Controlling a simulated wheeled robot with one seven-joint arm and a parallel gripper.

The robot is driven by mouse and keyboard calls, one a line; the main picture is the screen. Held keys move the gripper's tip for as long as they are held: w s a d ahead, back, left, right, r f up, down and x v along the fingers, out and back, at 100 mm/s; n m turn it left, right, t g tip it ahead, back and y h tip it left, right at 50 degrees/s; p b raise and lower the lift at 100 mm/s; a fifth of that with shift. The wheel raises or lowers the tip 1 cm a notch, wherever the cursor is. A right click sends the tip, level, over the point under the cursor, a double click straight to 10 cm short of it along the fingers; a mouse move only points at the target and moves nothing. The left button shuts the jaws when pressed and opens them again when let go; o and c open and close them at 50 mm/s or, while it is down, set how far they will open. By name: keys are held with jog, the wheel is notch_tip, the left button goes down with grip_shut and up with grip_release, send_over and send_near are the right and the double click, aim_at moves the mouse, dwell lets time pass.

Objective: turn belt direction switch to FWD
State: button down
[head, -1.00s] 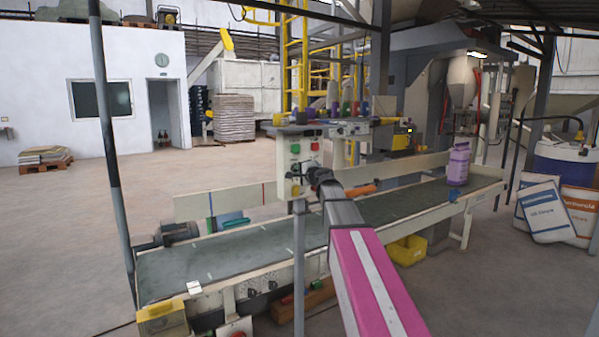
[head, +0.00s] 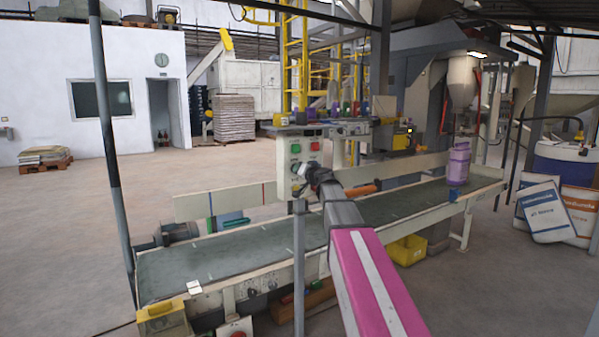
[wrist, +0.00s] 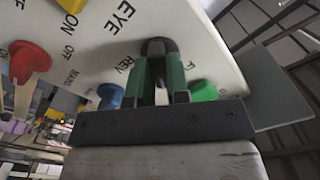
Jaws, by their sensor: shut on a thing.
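The belt direction switch is a black knob (wrist: 158,47) on the pale control panel (wrist: 205,50) in the wrist view. REV is printed to its left, and a partly hidden label starting with F is to its right. My gripper (wrist: 160,75) is shut on the knob, with a green-lined finger on each side. The fingers cover much of the knob, and I cannot tell exactly where it points. In the head view my gripper (head: 316,176) reaches the lower part of the control box (head: 290,160), and the knob is hidden there.
Near the knob sit a green button (wrist: 203,91), a blue knob (wrist: 110,96), a red button (wrist: 28,60) and a yellow knob (wrist: 72,5).

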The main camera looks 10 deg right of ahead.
jog(key=n, duration=0.6)
jog(key=shift+n, duration=0.4)
dwell(0.3)
jog(key=c, duration=1.1)
grip_release()
jog(key=shift+s, duration=0.1)
jog(key=v, duration=1)
jog(key=shift+s, duration=0.3)
jog(key=shift+d, duration=0.15)
